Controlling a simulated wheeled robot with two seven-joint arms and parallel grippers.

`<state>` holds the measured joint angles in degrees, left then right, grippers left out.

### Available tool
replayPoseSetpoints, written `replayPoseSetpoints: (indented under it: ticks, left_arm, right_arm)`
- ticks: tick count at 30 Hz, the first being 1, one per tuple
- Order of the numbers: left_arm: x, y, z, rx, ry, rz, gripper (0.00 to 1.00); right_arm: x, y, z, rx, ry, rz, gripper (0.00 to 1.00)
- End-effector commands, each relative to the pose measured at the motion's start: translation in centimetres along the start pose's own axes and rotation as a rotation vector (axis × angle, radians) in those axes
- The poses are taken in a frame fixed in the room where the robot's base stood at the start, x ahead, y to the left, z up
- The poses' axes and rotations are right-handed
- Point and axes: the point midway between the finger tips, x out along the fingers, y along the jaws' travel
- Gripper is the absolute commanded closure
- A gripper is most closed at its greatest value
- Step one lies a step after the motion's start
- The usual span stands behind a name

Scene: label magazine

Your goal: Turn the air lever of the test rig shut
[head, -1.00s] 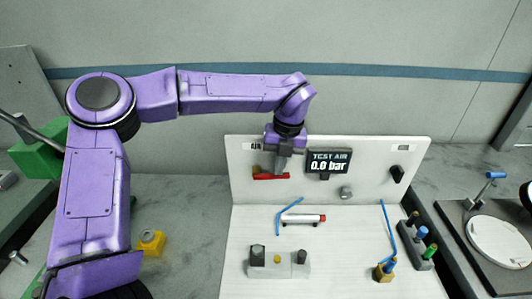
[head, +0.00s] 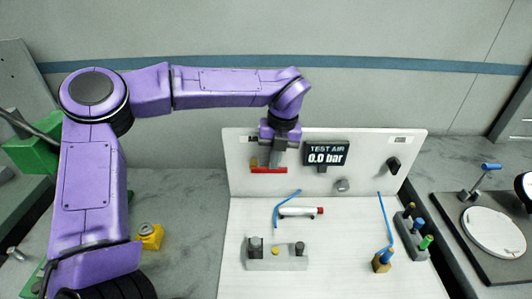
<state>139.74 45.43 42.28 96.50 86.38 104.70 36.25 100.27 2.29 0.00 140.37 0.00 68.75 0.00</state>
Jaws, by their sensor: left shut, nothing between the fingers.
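The air lever (head: 268,170) is a red bar lying level on the white upright panel of the test rig (head: 375,142), with a brass-coloured fitting (head: 254,162) at its left end. The black display (head: 326,154) right of it reads TEST AIR 0.0 bar. My left gripper (head: 276,162) points down in front of the panel, right at the lever. Its fingers are shut with nothing between them and overlap the lever in the picture; I cannot tell whether they touch it. The gripper hides part of the AIR label. My right gripper is not in view.
On the rig's white base stand a grey block fixture (head: 277,262), a white cylinder with a red end (head: 300,212), blue tubes (head: 386,222) and a brass fitting (head: 382,261). A black knob (head: 393,165) is on the panel. A yellow button box (head: 150,236) stands left.

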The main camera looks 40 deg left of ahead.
Motion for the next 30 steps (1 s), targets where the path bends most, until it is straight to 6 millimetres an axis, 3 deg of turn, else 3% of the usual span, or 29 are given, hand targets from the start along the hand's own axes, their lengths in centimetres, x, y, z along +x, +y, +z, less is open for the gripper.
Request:
replayPoseSetpoints:
  ticks: [8,14,17,24,30]
  left_arm:
    - [-0.5,1.0,0.0,0.001,0.0,-0.001,1.0]
    - [-5.2,1.3,0.0,0.003,-0.001,-0.002,1.0]
    - [-6.6,0.8,0.0,0.002,-0.007,-0.003,1.0]
    - [-12.3,0.3,0.0,0.001,-0.003,-0.001,1.0]
    - [-13.9,0.2,0.0,0.003,0.0,-0.001,1.0]
  right_arm:
    - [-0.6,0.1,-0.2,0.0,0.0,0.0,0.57]
    - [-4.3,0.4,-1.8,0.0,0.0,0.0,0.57]
    - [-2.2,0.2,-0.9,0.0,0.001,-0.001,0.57]
    - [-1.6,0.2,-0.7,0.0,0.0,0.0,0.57]
    - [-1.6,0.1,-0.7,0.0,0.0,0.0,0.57]
